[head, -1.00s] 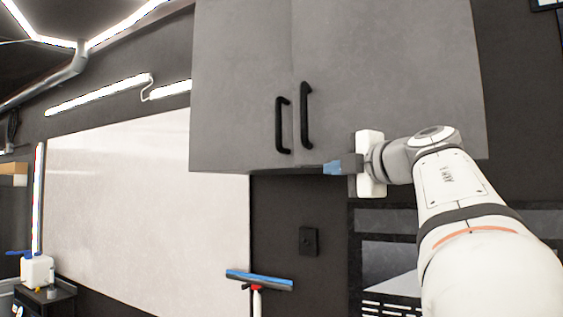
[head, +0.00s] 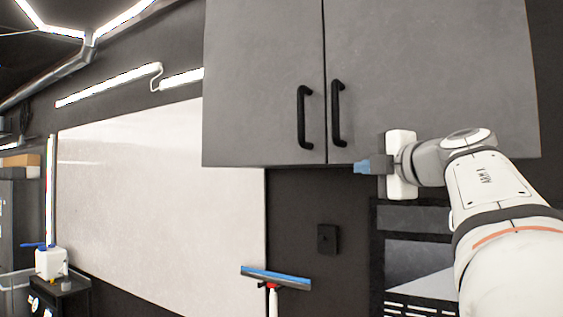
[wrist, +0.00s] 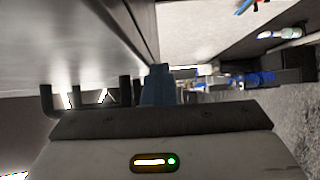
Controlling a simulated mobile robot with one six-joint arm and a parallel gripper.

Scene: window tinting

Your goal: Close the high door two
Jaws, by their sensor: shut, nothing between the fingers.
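The high grey cabinet has two doors side by side, a left door (head: 262,70) and a right door (head: 430,75). Each has a black vertical handle, the left handle (head: 304,117) and the right handle (head: 338,112), close to the middle seam. Both doors look flush, or nearly so. Which one is door two is not marked. My gripper (head: 362,167) is shut and empty, its blue fingertips by the lower edge of the right door, just right of and below its handle. In the wrist view my fingertips (wrist: 158,84) are together near the grey door surface (wrist: 75,45); contact is unclear.
A blue-edged squeegee (head: 275,278) stands below the cabinet. A large whitish panel (head: 160,200) covers the left wall. A black wall box (head: 328,239) is under the cabinet. A white bottle (head: 50,262) stands on a small dark stand at left.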

